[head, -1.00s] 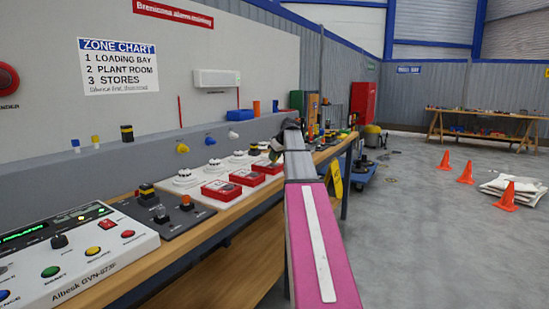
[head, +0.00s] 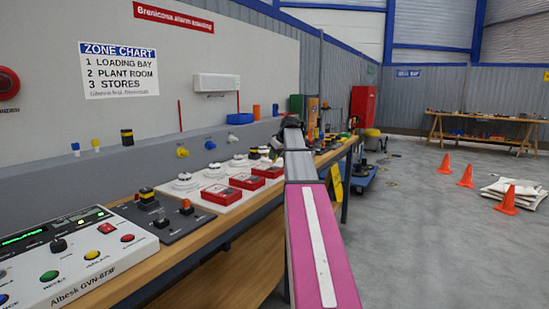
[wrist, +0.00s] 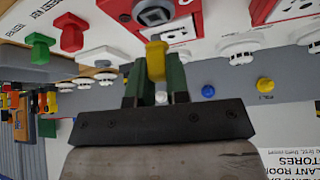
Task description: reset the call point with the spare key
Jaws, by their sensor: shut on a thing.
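My gripper (wrist: 156,85) has green fingers shut on a yellow key (wrist: 155,62), seen in the wrist view. The key's end points at a red call point (wrist: 125,8) with a grey round socket (wrist: 153,14) and a white face. In the picture the key overlaps the edge of that white face; I cannot tell whether it touches. In the head view, red call points (head: 221,194) stand in a row on a white board, and my arm hides the gripper and key.
Wall pegs show in blue (wrist: 208,91) and yellow (wrist: 265,85). White detectors (wrist: 238,45) stand beside the call points. A green knob (wrist: 40,45) and a red knob (wrist: 70,38) stick up nearby. The control panel (head: 75,262) is at the bench's near end.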

